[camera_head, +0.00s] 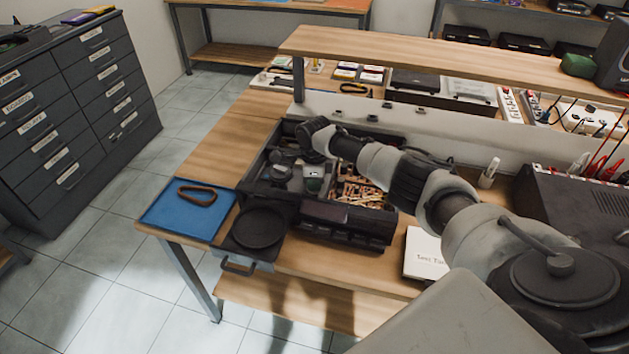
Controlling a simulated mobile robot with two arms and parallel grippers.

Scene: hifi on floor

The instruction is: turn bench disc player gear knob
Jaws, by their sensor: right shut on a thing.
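The disc player (345,222) is a black box, open on top, on the wooden bench, with small parts and a board showing inside. A round black disc tray (258,228) sticks out at its front left. My right arm reaches in from the lower right across the player. My right gripper (288,170) points down inside the player's left half, among the dark and grey parts. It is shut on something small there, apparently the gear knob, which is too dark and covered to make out. My left gripper is not in view.
A blue mat (188,210) with a brown ring-shaped belt (197,194) lies at the bench's left corner. A white booklet (424,254) lies right of the player. A raised shelf (420,58) runs behind. A dark drawer cabinet (75,115) stands left, with clear tiled floor between.

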